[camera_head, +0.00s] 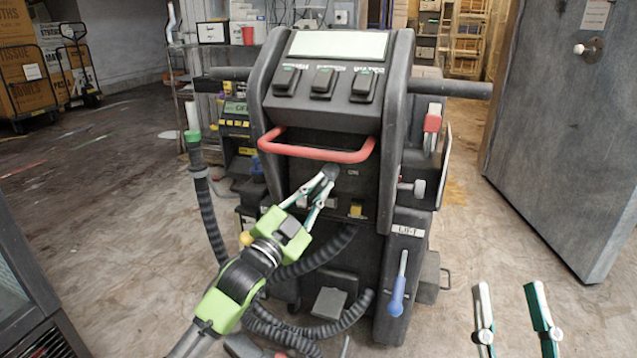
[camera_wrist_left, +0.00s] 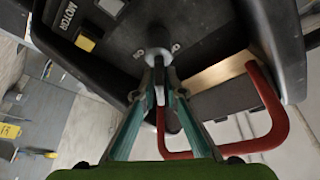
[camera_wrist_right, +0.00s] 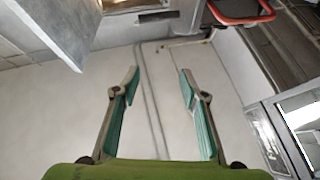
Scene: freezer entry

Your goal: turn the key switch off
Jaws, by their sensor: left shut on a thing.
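The key switch (camera_head: 331,170) is a dark, rounded knob on the front panel of the black machine, just below the red handle bar. It also shows in the left wrist view as a grey round head (camera_wrist_left: 158,43) with a short stem. My left gripper (camera_head: 326,179) reaches it from the lower left. In the left wrist view its teal fingertips (camera_wrist_left: 160,78) are closed together on the key's stem. The fingers partly hide the key, so its exact turn angle is unclear. My right gripper (camera_head: 510,290) is open and empty at the lower right, away from the machine; it also shows open (camera_wrist_right: 157,78).
The red handle bar (camera_head: 318,148) juts out above the key. A yellow button (camera_head: 356,209) sits lower right of it. Black hoses (camera_head: 312,252) loop below. A blue-handled lever (camera_head: 397,297) is at the right side. A grey door (camera_head: 575,130) stands open at right.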

